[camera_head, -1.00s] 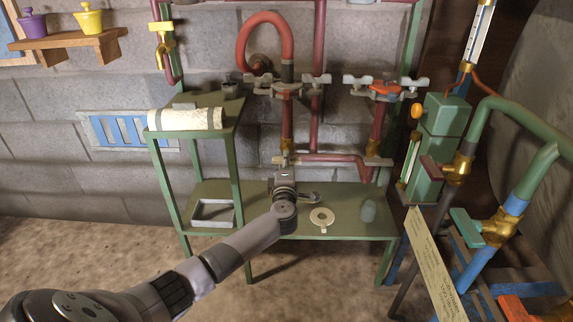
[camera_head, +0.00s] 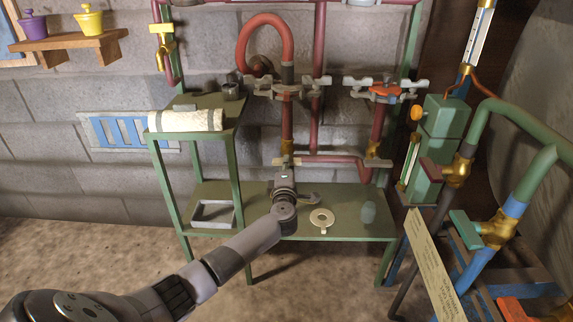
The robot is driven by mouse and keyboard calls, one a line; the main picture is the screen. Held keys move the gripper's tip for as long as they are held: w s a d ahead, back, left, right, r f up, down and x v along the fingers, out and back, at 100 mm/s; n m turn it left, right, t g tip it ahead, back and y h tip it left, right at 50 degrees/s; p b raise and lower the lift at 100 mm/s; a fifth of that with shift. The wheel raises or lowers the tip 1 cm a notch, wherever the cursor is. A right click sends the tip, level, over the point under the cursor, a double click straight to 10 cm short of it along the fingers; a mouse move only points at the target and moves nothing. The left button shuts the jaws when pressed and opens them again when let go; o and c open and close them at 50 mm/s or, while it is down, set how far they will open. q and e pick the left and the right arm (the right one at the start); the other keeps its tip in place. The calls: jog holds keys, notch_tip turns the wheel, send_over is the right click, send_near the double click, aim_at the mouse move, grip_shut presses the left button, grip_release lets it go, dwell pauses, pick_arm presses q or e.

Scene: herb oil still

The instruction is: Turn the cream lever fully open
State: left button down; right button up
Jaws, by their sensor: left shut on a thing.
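A small cream lever (camera_head: 278,161) sits on the lower left brass valve of the red pipework, above the green bench. My left gripper (camera_head: 284,171) is at this lever, shut on it; the wrist hides the fingertips and part of the lever. A second pale lever (camera_head: 378,163) sits on the lower right valve, apart from the gripper. My right gripper is out of view.
Pipe clamps and an orange-red handle (camera_head: 384,91) are above.

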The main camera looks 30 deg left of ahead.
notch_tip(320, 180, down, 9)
jog(key=p, duration=0.2)
pick_arm(q)
jog(key=shift+f+n+b, duration=0.1)
jog(key=shift+n+b, duration=0.45)
jog(key=shift+n, duration=8.35)
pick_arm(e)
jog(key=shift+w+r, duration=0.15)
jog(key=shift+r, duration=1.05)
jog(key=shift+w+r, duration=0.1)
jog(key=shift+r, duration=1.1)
pick_arm(q)
jog(key=c, duration=1.7)
grip_release()
jog(key=shift+o, duration=0.2)
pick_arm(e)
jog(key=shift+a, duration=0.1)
pick_arm(q)
jog(key=v, duration=0.7)
jog(key=shift+s, duration=0.25)
